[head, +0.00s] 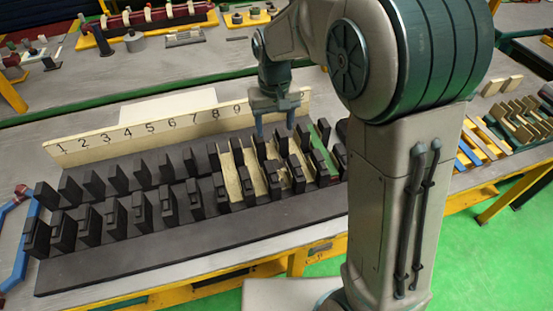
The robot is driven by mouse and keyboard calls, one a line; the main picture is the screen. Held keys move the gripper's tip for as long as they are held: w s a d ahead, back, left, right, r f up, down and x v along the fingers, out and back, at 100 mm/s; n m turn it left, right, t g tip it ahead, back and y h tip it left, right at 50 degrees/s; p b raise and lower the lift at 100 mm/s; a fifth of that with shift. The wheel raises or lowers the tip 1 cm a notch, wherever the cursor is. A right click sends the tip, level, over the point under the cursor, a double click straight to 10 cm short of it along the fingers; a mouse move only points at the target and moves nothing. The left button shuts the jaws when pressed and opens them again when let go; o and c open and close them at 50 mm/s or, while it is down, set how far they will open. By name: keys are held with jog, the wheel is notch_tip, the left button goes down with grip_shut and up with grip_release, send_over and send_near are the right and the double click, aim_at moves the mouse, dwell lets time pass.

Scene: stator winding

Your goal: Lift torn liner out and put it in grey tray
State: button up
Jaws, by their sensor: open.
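My gripper (275,126) points down over the right part of the dark slotted stator block (150,245). Its two fingers are apart, with no object visible between them. Below and around it, cream liners (230,176) lie in slots near the numbers 8 and 9 and further right. A green strip (322,157) lies in a slot at the right end. I cannot make out a grey tray for certain.
A cream number board (130,133) stands behind the block. A white sheet (168,106) lies behind it. A rear bench holds a red roller (150,17) and small parts. Wooden pieces (520,122) sit on the right table. The slots at left look empty.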

send_over(276, 165)
jog(key=f, duration=0.7)
jog(key=shift+w+a, duration=0.1)
jog(key=shift+w, duration=0.3)
jog(key=shift+s+f+p, duration=0.15)
jog(key=shift+f+p, duration=0.3)
jog(key=shift+f, duration=0.95)
jog(key=shift+s+f+p, duration=0.15)
jog(key=shift+f+p, duration=0.3)
jog(key=shift+f, duration=0.95)
jog(key=c, duration=0.9)
